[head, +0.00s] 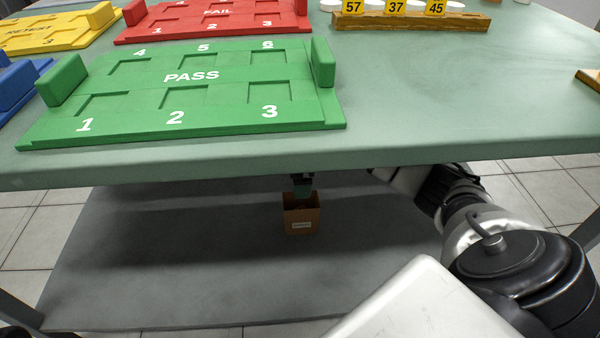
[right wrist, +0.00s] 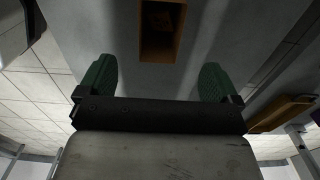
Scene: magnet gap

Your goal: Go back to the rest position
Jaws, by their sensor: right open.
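My right arm reaches in from the right under the table edge in the head view. My right gripper (head: 302,184) is below the tabletop, at the top of a small brown open box (head: 301,220) with a white label. In the right wrist view its two green fingers are spread apart with nothing between them (right wrist: 155,76). The box (right wrist: 178,46) is ahead of the fingers, apart from them; its inside is dark and its contents are unclear. My left gripper is not in view.
The box stands on a grey lower shelf (head: 150,270). The green tabletop (head: 440,100) overhangs my right arm. On it are a green PASS tray (head: 190,75), a red FAIL tray (head: 215,25), a yellow tray (head: 50,35) and a wooden rack (head: 410,22) with numbered tags.

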